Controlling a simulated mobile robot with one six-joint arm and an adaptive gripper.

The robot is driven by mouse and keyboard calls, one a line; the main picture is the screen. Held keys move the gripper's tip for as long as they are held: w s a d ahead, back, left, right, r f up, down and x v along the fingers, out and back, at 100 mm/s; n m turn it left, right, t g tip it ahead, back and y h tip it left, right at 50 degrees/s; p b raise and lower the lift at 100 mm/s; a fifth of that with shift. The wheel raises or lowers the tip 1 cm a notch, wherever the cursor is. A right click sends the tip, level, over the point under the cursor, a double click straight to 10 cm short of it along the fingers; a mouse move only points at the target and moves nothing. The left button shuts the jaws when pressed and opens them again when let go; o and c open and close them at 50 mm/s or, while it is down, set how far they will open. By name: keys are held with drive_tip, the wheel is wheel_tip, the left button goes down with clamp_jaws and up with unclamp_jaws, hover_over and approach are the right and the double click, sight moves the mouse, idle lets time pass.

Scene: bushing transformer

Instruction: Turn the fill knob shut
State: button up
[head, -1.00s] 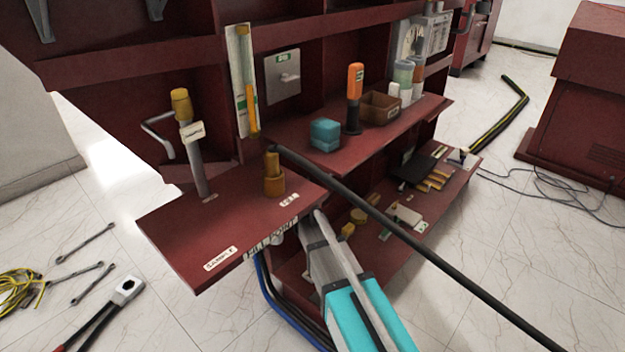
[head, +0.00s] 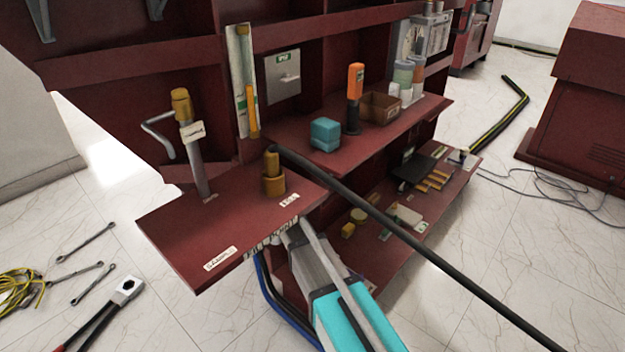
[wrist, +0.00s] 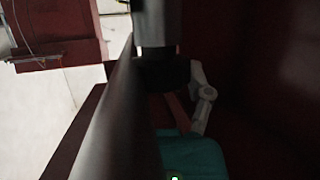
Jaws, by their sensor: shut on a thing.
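The fill point is on the front edge of the small red shelf (head: 180,245), marked by a white label strip (head: 262,243). My gripper (head: 291,235) is at that edge, at the right end of the strip. It is shut on the fill knob, which its grey end hides in the head view. A brass fitting (head: 273,180) with a black hose (head: 400,228) stands on the shelf above. The wrist view is dark, with a grey cylinder and a long grey bar close to the lens; the knob cannot be made out there.
A lever valve with a yellow top (head: 181,103) stands on the shelf's left. The black hose slants down to the right, close above my arm. Blue and black cables (head: 275,305) hang below the shelf. A teal box (head: 325,134) sits on the shelf behind.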

drive_tip(key=shift+s+d+m+g+h, duration=0.1)
drive_tip(key=shift+s+m+g+h, duration=0.05)
drive_tip(key=shift+m+g+h, duration=0.2)
idle(0.5)
drive_tip(key=o, duration=1.1)
drive_tip(key=shift+o, duration=0.3)
